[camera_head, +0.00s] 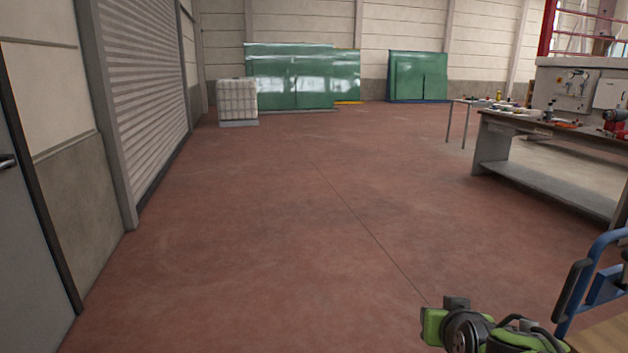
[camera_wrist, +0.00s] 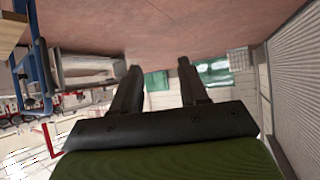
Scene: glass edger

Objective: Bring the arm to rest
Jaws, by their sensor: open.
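My gripper (camera_wrist: 158,70) shows in the wrist view with its two dark fingers spread apart. It is open and nothing is between the fingers. The wrist picture is upside down, with the red floor at the top. In the head view, part of my green and black arm (camera_head: 470,328) shows at the bottom right, low in the picture. The fingertips cannot be made out there.
A blue-framed thing (camera_head: 597,285) with a wooden surface (camera_head: 608,338) stands close beside my arm at the right. A workbench (camera_head: 545,184) is farther right. A white container (camera_head: 237,100) and green sheets (camera_head: 300,80) stand far back. The middle floor is clear.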

